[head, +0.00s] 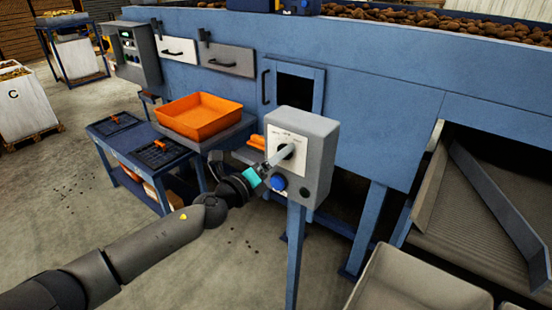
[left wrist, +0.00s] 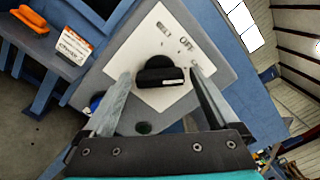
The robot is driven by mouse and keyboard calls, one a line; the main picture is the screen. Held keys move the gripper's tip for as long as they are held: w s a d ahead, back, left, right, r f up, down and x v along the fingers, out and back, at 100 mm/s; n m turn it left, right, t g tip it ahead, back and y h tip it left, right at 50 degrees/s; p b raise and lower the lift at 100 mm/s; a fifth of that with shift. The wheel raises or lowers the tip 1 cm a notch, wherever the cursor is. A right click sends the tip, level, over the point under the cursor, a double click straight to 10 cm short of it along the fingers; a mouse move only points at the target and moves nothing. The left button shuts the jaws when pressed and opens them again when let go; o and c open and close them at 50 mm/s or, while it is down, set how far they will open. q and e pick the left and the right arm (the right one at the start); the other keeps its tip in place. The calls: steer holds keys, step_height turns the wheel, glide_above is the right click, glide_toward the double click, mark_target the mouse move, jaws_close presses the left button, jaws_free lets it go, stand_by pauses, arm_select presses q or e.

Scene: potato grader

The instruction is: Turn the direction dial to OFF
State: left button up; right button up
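The direction dial (left wrist: 160,72) is a black knob on a white plate (left wrist: 146,47) on the grey control box (head: 317,130). Printed words show on the plate in the left wrist view; one looks like OFF, and the others are hard to read. The knob's raised bar lies roughly level in that view, with a small pale strip on it. My left gripper (head: 278,158) is at the front of the box. In the left wrist view, its fingers (left wrist: 160,88) are apart, one on each side of the dial, with a small gap at each side. My right gripper is not in view.
A blue button (head: 278,183) and a dark button (head: 304,191) sit below the plate. The box stands on a blue post (head: 295,250). An orange tray (head: 200,117) rests to the left, near a blue table (head: 130,128). The blue machine wall (head: 370,95) is behind.

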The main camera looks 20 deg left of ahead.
arm_select(q)
steer(key=c, duration=1.2)
steer(key=shift+o, duration=0.2)
steer(key=shift+n+p, duration=0.8)
steer(key=shift+n, duration=3.1)
steer(key=o, duration=1.3)
steer(key=shift+s+a, duration=0.1)
steer(key=shift+s, duration=0.05)
